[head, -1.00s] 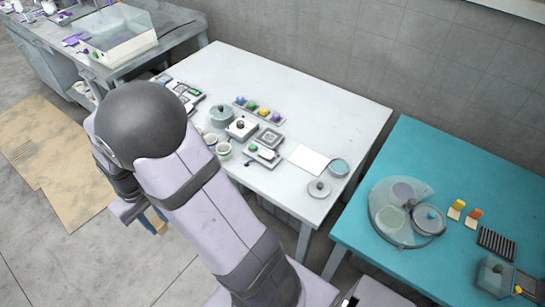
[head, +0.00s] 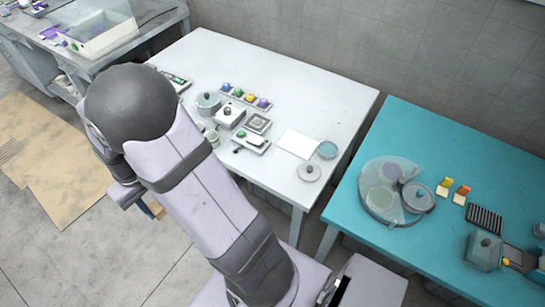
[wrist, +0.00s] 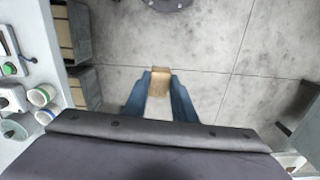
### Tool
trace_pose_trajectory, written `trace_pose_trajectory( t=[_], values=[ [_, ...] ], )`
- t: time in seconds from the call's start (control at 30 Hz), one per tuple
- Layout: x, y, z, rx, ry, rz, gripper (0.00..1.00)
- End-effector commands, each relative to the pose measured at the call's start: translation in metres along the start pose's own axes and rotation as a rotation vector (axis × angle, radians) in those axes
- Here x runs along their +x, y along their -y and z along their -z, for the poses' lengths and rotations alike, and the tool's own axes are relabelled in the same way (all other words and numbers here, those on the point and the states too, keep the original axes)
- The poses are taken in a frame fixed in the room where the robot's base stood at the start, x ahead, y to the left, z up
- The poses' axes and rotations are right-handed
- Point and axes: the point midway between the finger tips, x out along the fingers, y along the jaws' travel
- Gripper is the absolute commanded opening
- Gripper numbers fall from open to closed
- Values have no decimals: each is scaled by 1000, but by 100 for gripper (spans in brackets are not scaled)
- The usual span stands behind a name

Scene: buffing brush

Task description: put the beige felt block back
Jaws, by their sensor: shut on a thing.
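The beige felt block (wrist: 160,82) is between the blue fingers of my gripper (wrist: 160,92) in the wrist view. My gripper is shut on it, and the block hangs over bare grey floor. In the head view a small tan piece of the block (head: 155,208) shows below my arm, left of the white table. My arm hides most of the gripper there.
The white table (head: 300,95) carries a row of coloured knobs (head: 245,95), pots and a white sheet (head: 297,144). The teal table (head: 455,150) at right holds a round tray (head: 372,205), yellow and orange pieces (head: 453,191) and a dark slatted rack (head: 484,218).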

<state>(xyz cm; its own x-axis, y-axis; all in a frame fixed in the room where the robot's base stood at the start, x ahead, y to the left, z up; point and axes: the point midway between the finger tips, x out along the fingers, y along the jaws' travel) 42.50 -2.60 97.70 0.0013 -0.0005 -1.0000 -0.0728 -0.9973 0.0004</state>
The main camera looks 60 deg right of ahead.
Motion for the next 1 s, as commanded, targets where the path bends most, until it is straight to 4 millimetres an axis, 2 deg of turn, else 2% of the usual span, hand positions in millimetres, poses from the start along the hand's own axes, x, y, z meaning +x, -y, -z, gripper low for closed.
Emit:
trace_pose_trajectory(
  t=[0.13, 0.27, 0.6, 0.83, 1.0],
  values=[
    [15, -44, -6, 121, 1, 0, 1],
    [31, -90, -21, 255, 2, 0, 1],
    [68, -223, -62, 632, 0, -1, 1],
    [81, -321, -100, 880, -1, -2, 1],
    [80, -384, -129, 1051, -2, -2, 1]
  ],
)
